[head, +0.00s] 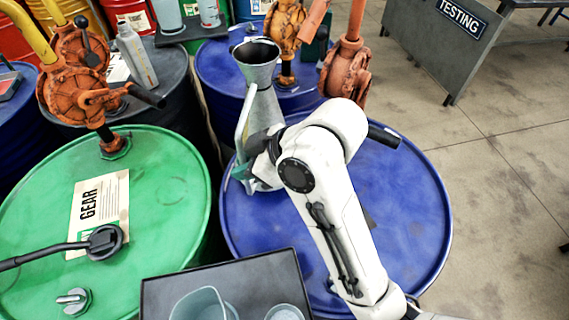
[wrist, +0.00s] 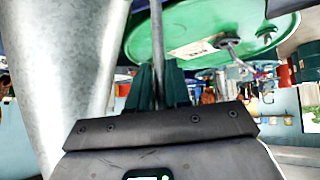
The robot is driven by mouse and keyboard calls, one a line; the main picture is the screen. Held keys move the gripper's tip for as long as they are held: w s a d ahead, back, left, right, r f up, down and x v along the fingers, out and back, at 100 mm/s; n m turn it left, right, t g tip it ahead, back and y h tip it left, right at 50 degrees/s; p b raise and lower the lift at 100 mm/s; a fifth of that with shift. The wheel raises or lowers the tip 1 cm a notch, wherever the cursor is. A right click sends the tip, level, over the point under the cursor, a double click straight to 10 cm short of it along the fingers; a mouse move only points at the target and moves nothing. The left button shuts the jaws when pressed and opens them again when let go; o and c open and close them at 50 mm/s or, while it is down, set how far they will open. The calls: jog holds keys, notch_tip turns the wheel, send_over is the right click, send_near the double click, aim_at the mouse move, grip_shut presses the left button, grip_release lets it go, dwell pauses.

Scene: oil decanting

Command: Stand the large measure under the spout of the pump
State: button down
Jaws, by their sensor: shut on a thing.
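The large measure (head: 265,105) is a grey metal jug with a flared funnel mouth and a wide conical body. It appears upright at the far left part of the near blue drum (head: 400,210); I cannot tell whether its base touches the drum top. My gripper (head: 240,173) is shut on its handle (head: 243,125), and my arm hides part of its lower body. In the wrist view the green fingers (wrist: 160,88) close around the thin handle rod (wrist: 157,40), with the measure's wall (wrist: 70,80) at left. Orange hand pumps (head: 345,72) stand behind; their spouts are hard to make out.
A green drum (head: 150,235) labelled GEAR, with an orange pump (head: 85,95), stands at left. A dark tray (head: 160,290) with smaller measures is in front. A grey bottle (head: 137,58) stands on a dark drum behind. Open floor (head: 500,190) lies at right.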

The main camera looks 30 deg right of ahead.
jog(key=s+d+f+p, duration=0.1)
jog(key=s+d+f, duration=0.1)
jog(key=d, duration=0.5)
jog(key=shift+s+f+p, duration=0.15)
jog(key=shift+f+p, duration=0.2)
jog(key=shift+f, duration=0.45)
jog(key=c, duration=1.1)
grip_release()
jog(key=shift+f, duration=0.1)
jog(key=shift+o, duration=0.2)
jog(key=p+v, duration=0.3)
jog(key=v, duration=0.9)
